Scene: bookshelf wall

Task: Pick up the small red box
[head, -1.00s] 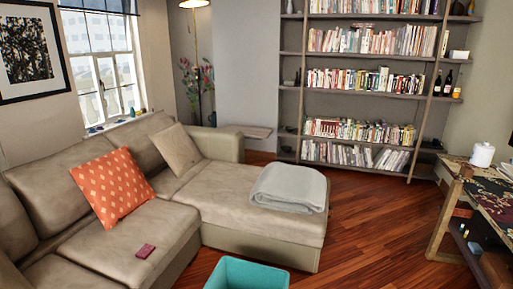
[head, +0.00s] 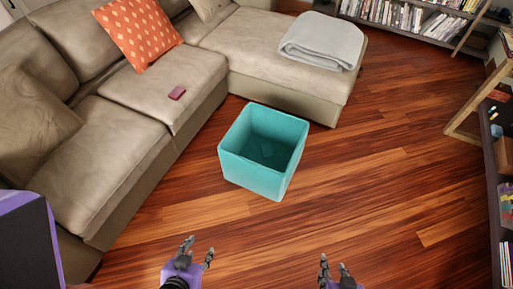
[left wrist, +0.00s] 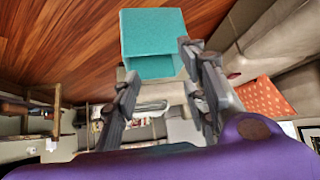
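The small red box (head: 177,93) lies flat on the sofa seat (head: 150,108), near its front edge and below the orange cushion. My left gripper (head: 199,249) is in the lower middle of the head view, over the floor, well apart from the box. Its fingers are spread and empty; they also show apart in the left wrist view (left wrist: 160,65). My right gripper (head: 333,264) is at the bottom right of centre, with its fingers apart and nothing between them.
A teal open bin (head: 228,162) stands on the wooden floor right of the sofa. An orange patterned cushion (head: 138,32) leans on the backrest. A folded grey blanket (head: 320,42) lies on the chaise. A shelved table (head: 490,150) stands at the right. The floor around the bin is clear.

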